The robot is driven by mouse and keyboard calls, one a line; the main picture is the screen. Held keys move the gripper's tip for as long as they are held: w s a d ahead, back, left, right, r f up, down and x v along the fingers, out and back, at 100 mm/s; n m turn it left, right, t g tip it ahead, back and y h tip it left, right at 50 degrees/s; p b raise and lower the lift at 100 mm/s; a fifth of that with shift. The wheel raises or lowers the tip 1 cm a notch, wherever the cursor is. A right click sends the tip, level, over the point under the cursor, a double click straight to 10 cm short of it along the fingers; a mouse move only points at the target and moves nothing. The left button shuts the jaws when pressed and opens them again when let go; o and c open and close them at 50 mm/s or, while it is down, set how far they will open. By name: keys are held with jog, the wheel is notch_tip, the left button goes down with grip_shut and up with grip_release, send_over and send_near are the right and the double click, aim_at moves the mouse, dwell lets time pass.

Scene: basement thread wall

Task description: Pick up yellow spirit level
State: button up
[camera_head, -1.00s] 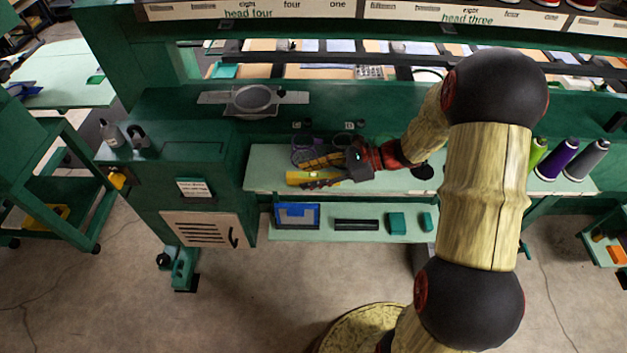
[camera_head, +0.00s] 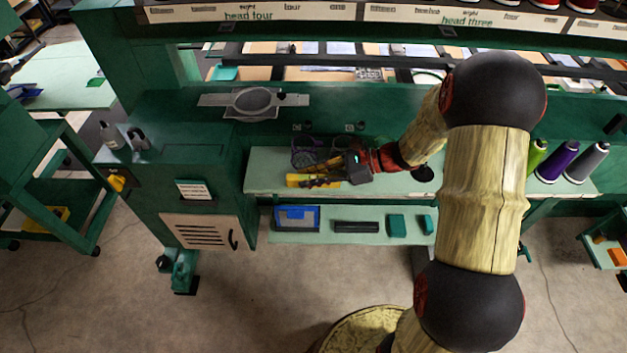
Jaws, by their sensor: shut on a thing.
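The yellow spirit level (camera_head: 293,181) is on the upper light-green shelf (camera_head: 263,170), below the machine's green beam. Only its left end and a strip of its near side show clearly; my fingers cover much of the rest. My gripper (camera_head: 316,176) reaches in from the right and is shut on the spirit level, one finger on its far side and one across its near side. Whether the level touches the shelf or is slightly raised cannot be told.
Dark purple looped handles (camera_head: 303,153) are just behind my gripper. A lower shelf holds a blue-framed item (camera_head: 297,217), a black bar (camera_head: 356,226) and green boxes (camera_head: 397,224). Thread cones (camera_head: 558,160) stand to the right. A green cabinet (camera_head: 165,175) borders the left.

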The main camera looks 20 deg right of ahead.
aim_at(309, 177)
grip_shut()
jog(key=shift+r+p, duration=0.3)
jog(key=shift+r, duration=0.2)
notch_tip(309, 177, up, 3)
jog(key=shift+f+p, duration=0.2)
jog(key=shift+p, duration=0.5)
jog(key=s+a+r+p, duration=0.4)
jog(key=s+a+r, duration=0.4)
jog(key=s, duration=0.3)
jog(key=shift+s+a+r, duration=0.15)
jog(key=shift+a+r, duration=0.05)
jog(key=shift+r, duration=0.5)
